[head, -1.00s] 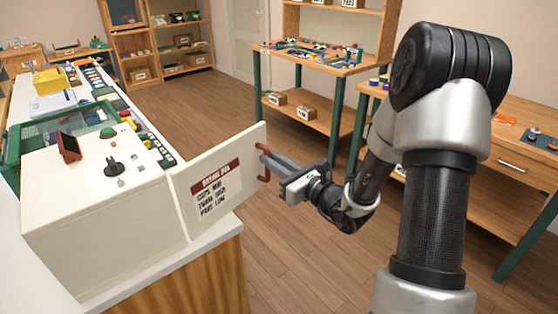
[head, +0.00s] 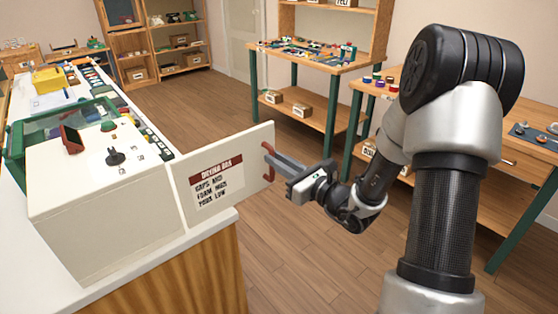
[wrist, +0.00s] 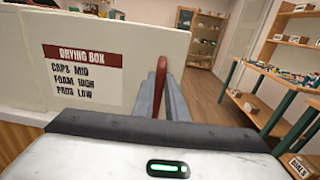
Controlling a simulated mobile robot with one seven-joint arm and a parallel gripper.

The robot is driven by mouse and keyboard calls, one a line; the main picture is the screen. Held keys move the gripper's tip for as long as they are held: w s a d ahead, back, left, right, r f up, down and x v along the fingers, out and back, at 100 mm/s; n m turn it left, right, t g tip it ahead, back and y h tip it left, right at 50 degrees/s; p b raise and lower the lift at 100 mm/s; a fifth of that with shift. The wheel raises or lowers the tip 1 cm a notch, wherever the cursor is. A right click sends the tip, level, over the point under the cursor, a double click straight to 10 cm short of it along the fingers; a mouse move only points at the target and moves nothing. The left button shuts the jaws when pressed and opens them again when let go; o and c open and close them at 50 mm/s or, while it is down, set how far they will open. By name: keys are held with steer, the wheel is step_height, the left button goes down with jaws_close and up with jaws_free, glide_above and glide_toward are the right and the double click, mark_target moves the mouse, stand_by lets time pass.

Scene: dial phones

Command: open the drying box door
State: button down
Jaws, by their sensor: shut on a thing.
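The drying box (head: 105,200) is a white box on the left counter. Its white door (head: 235,150) stands swung out to the right of the box, with a red and black label on its face. The label reads "DRYING BOX" in the wrist view (wrist: 86,75). A red handle (head: 268,165) sits at the door's free edge. My gripper (head: 272,158) is shut on the red handle, which shows between the fingers in the wrist view (wrist: 160,88). The inside of the box is hidden from both views.
The white counter (head: 205,228) ends just under the door. A red device (head: 72,138) and a black knob (head: 115,157) are on top of the box. Open wooden floor (head: 290,250) lies right of the counter, with workbenches (head: 310,57) beyond.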

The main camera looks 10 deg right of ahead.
steer(key=shift+s+a+f+y, duration=0.1)
steer(key=shift+s+a+y, duration=0.1)
steer(key=shift+a, duration=0.3)
steer(key=shift+s+a+y, duration=0.1)
steer(key=shift+a+y, duration=0.1)
steer(key=shift+a, duration=0.25)
steer(key=c, duration=1.8)
jaws_free()
steer(key=shift+a, duration=0.15)
steer(key=shift+o, duration=0.2)
steer(key=shift+d, duration=0.2)
steer(key=p+v, duration=0.1)
steer(key=v, duration=1.6)
steer(key=shift+d+r, duration=0.2)
steer(key=shift+r, duration=0.2)
steer(key=shift+s, duration=0.15)
